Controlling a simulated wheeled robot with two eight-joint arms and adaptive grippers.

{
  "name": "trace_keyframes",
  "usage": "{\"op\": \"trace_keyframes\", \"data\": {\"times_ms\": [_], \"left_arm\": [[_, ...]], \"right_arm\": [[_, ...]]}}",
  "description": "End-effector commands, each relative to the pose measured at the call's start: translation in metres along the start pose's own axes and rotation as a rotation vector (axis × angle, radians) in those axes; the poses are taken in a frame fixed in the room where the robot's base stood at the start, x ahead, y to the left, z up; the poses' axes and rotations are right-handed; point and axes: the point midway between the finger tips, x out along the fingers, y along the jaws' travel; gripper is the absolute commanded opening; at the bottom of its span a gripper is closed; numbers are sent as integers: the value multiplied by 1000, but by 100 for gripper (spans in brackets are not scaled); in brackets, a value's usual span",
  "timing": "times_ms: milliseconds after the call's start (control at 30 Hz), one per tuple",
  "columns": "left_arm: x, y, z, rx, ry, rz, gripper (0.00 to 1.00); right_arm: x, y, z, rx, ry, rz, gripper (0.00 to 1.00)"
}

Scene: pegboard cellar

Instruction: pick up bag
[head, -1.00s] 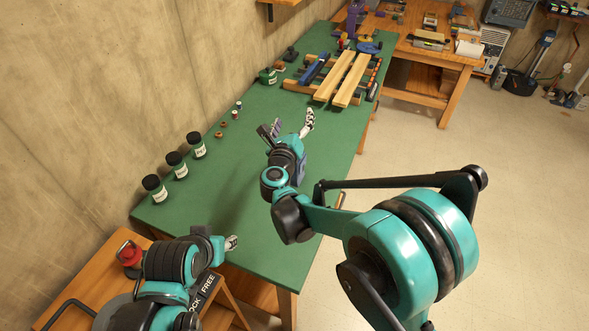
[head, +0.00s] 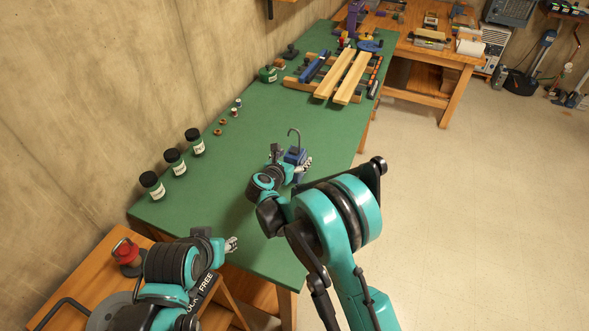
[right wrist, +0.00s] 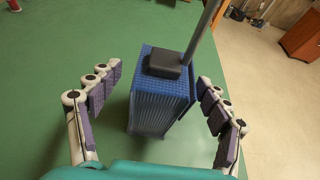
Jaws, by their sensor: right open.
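The bag appears to be the blue, ribbed, box-shaped thing (head: 297,155) with a dark cap and a thin grey hooked rod on top. It stands on the green bench top (head: 245,130), near its right edge. In the right wrist view the bag (right wrist: 160,105) is between the spread fingers of my right gripper (right wrist: 158,88). The right gripper (head: 290,160) is open, with a gap to the bag on the left side; contact on the right side is unclear. My left gripper (head: 232,244) is low at the bench's near edge, and its fingers are mostly hidden.
Three dark jars (head: 174,162) stand along the wall side. Small spools (head: 237,103) and a green bottle (head: 268,75) are farther back. Wooden boards (head: 342,76) lie at the far end. The bench around the bag is mostly clear.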

Motion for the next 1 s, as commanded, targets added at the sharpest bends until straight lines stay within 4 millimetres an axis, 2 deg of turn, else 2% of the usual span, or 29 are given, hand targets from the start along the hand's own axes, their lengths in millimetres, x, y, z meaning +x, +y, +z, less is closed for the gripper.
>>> {"op": "trace_keyframes", "data": {"times_ms": [67, 267, 367, 500, 833, 1000], "left_arm": [[3, 0, 2, 0, 0, 0, 40], [2, 0, 1, 0, 0, 0, 40], [2, 0, 1, 0, 0, 0, 40], [2, 0, 1, 0, 0, 0, 40], [1, 0, 1, 0, 0, 0, 40], [-4, 0, -3, 0, 0, 0, 40]], "right_arm": [[9, 0, -1, 0, 0, 1, 78], [9, 0, 1, -1, -1, 1, 78], [9, 0, 1, -1, -1, 1, 54], [9, 0, 1, -1, -1, 1, 17], [8, 0, 2, -1, 0, 1, 17], [3, 0, 15, -1, -1, 1, 17]]}}
